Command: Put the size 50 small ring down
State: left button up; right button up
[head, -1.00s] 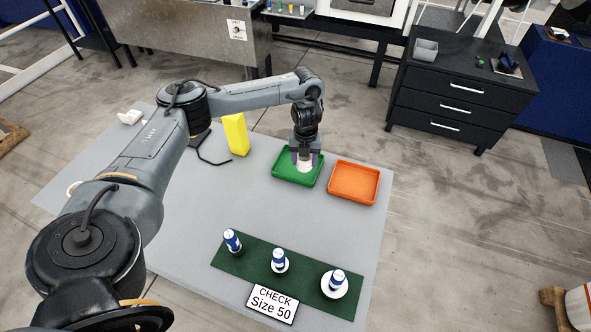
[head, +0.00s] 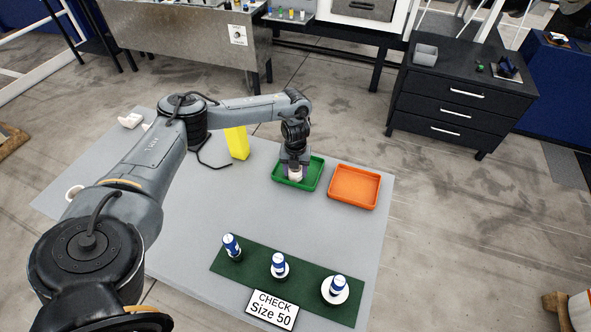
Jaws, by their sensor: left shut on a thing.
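My left gripper (head: 294,172) points down over the left part of the green tray (head: 315,178). It is shut on a small whitish ring (head: 295,175), which shows low between the fingers. The fingers partly hide the ring, and I cannot tell whether it touches the tray floor. A sign (head: 271,309) reading "CHECK Size 50" stands at the front of the table. My right gripper is not in view.
An orange tray (head: 354,186) lies right of the green one. A dark green mat (head: 306,280) holds three blue-and-white posts, the right one (head: 337,286) with a wide white ring around its base. A yellow block (head: 237,142) stands to the left. The middle of the grey table is clear.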

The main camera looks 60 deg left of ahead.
pick_arm(q)
jog(key=shift+f, duration=0.1)
jog(key=o, duration=1)
jog(key=shift+o, duration=0.2)
notch_tip(320, 180, up, 7)
jog(key=shift+f, duration=0.15)
jog(key=shift+r+p, duration=2.05)
jog(key=shift+r, duration=0.75)
